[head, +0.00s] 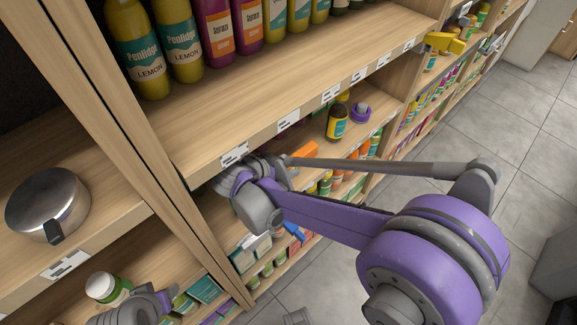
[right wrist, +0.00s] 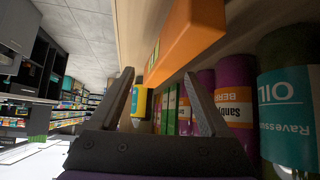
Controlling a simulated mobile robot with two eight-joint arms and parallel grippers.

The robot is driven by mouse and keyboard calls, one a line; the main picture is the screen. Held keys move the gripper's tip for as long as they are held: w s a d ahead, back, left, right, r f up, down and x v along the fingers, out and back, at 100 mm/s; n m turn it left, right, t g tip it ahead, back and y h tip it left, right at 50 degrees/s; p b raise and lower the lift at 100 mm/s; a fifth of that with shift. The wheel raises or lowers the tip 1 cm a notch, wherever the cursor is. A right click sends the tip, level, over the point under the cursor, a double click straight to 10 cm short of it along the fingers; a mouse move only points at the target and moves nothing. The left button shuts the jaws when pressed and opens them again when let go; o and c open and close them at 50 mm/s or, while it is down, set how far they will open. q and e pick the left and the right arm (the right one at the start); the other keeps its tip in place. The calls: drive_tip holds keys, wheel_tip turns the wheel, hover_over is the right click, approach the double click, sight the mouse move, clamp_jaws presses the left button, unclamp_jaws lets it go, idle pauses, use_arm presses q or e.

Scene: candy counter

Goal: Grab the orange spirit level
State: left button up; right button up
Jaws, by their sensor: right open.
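The orange spirit level (head: 306,150) lies on the middle shelf, just beyond my right wrist, which hides part of it in the head view. In the right wrist view the spirit level (right wrist: 190,38) is a long orange bar slanting ahead of the fingertips and above them in the picture. My right gripper (right wrist: 158,76) is open, with nothing between its fingers. Its fingers are hard to make out in the head view. My left gripper (head: 135,308) is only partly in view at the bottom left, by a white-capped jar; its fingers cannot be made out.
A dark bottle (head: 338,122) and a purple roll-like item (head: 360,112) stand farther along the shelf. Bottles (right wrist: 234,105) line the right side in the wrist view. A steel pan (head: 48,203) sits on the left shelf. The tiled floor (head: 520,130) at right is clear.

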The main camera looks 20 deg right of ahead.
sight(288, 163)
drive_tip(key=x, duration=0.4)
drive_tip(key=shift+w+d+f, duration=0.1)
drive_tip(key=shift+w+d, duration=0.15)
drive_tip(key=shift+d, duration=0.05)
clamp_jaws()
